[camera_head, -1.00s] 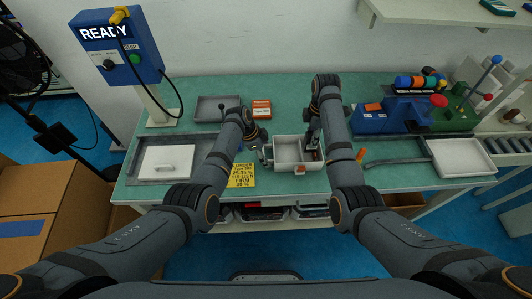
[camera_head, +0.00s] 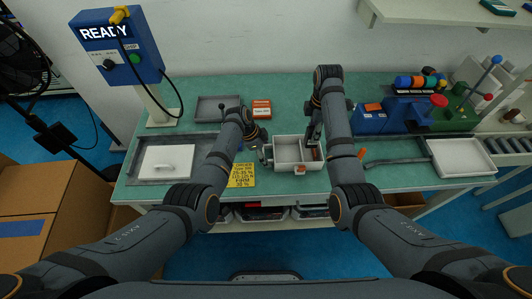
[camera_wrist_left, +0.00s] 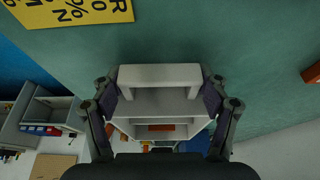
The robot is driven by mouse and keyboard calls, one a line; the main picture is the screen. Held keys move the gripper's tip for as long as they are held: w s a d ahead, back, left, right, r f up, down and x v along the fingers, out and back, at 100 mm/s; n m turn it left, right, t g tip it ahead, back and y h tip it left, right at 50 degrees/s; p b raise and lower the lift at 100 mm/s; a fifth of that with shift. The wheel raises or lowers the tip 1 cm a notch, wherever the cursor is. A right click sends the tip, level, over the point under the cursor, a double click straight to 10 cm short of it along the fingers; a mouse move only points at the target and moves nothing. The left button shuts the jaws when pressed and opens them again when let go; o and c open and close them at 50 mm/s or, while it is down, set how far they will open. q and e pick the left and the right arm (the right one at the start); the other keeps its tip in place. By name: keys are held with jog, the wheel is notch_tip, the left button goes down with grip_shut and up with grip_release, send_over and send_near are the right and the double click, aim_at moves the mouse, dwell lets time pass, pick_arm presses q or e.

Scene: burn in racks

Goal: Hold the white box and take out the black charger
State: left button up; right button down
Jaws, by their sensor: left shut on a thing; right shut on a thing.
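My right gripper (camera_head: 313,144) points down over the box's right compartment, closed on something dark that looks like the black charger. The charger's outline cannot be told apart from the dark fingers.
A yellow sign (camera_head: 241,175) lies left of the box. A grey tray (camera_head: 217,109) and an orange-and-white small box (camera_head: 261,109) are behind. A blue device (camera_head: 370,119) and a white tray (camera_head: 462,157) stand at right. A dark bar (camera_head: 397,162) lies between.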

pick_arm(q)
jog(key=o, duration=1.6)
jog(key=shift+r, duration=0.1)
jog(key=v, duration=1.1)
jog(key=shift+a+r, duration=0.15)
jog(key=shift+r, duration=0.2)
